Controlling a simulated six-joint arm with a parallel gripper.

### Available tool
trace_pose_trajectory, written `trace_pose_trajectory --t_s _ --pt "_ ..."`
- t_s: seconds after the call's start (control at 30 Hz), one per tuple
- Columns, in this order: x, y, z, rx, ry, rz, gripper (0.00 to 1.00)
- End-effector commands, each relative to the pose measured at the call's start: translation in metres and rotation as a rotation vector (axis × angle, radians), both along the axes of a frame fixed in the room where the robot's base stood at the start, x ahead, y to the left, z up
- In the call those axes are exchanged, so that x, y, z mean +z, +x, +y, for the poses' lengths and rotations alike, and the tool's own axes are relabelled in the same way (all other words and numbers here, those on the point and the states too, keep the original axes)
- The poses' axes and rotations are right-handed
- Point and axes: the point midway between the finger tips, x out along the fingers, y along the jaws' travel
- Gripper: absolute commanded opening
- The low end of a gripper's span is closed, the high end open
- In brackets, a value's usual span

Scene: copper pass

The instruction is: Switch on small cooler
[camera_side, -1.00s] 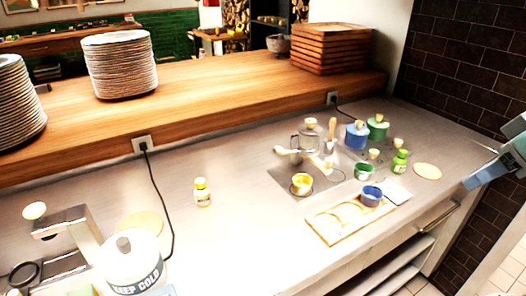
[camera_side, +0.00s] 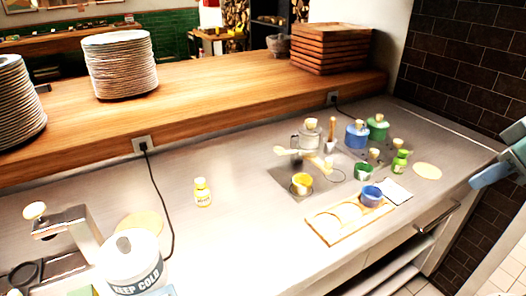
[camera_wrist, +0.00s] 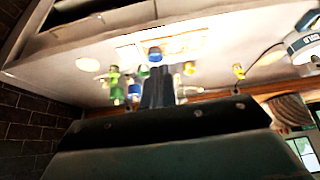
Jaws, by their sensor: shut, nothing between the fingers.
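The small cooler (camera_side: 133,262) is a white round tub with a lid and the words KEEP COLD. It stands at the front left of the counter in the side view. It also shows upside down at the upper right of the wrist view (camera_wrist: 303,45), partly cut off. I cannot make out its switch. My gripper (camera_side: 476,182) is at the far right, beyond the counter's right end and far from the cooler. In the wrist view its dark fingers (camera_wrist: 157,88) are together, with nothing between them.
A yellow bottle (camera_side: 202,192) stands mid-counter. Blue and green jars (camera_side: 357,134), cups and a wooden board (camera_side: 325,230) crowd the right side. A tap-like metal fixture (camera_side: 75,235) stands left of the cooler. A black cord (camera_side: 165,200) runs behind it.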

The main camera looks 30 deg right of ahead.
Motion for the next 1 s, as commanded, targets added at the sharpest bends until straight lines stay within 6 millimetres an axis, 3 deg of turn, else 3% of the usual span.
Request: trace_pose_trajectory --t_s 0.37,0.67,1.0 --pt "0.011 0.045 0.034 0.237 -0.026 -0.024 0.00" --pt "0.015 0.092 0.086 0.512 -0.042 -0.066 0.00" --pt "0.010 0.135 0.158 0.813 -0.041 -0.127 0.00"
